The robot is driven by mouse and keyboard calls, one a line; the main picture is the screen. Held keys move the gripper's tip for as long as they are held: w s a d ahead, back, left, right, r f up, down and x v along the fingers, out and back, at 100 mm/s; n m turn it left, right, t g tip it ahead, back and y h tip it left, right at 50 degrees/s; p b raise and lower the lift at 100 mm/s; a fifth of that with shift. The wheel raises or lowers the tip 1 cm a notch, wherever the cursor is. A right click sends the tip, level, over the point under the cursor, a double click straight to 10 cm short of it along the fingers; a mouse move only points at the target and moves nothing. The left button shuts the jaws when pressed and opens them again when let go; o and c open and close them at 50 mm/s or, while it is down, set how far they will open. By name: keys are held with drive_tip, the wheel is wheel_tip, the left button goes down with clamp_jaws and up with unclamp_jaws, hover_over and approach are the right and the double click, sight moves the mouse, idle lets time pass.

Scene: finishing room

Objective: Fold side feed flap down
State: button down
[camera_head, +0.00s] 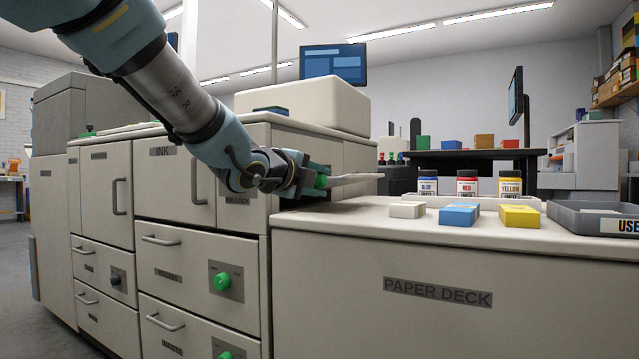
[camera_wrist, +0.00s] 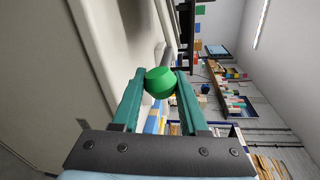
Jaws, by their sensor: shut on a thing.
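The side feed flap (camera_head: 352,178) shows in the head view as a thin pale plate standing out from the machine's side, nearly level, just above the paper deck top. A green knob (camera_head: 321,182) sits at its left end. My gripper (camera_head: 312,180) reaches it from the left. In the wrist view, the two teal fingers of my gripper (camera_wrist: 160,84) are shut on the round green knob (camera_wrist: 160,82). My gripper and forearm hide part of the machine behind, including where the flap joins it.
The paper deck (camera_head: 430,255) juts out below. On its top stand a white block (camera_head: 407,210), a blue block (camera_head: 459,215), a yellow block (camera_head: 520,216), several ink bottles (camera_head: 467,185) and a grey tray (camera_head: 595,218). Its left part is clear.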

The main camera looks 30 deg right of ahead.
drive_tip(key=shift+c, duration=2.2)
unclamp_jaws()
drive_tip(key=shift+f, duration=0.2)
drive_tip(key=shift+r, duration=0.1)
drive_tip(key=shift+s+a+r, duration=0.1)
drive_tip(key=shift+s+a, duration=0.05)
drive_tip(key=shift+a, duration=0.1)
drive_tip(key=p+v, duration=0.2)
drive_tip(key=v, duration=0.8)
drive_tip(key=shift+p, duration=0.4)
drive_tip(key=shift+s+a, duration=0.1)
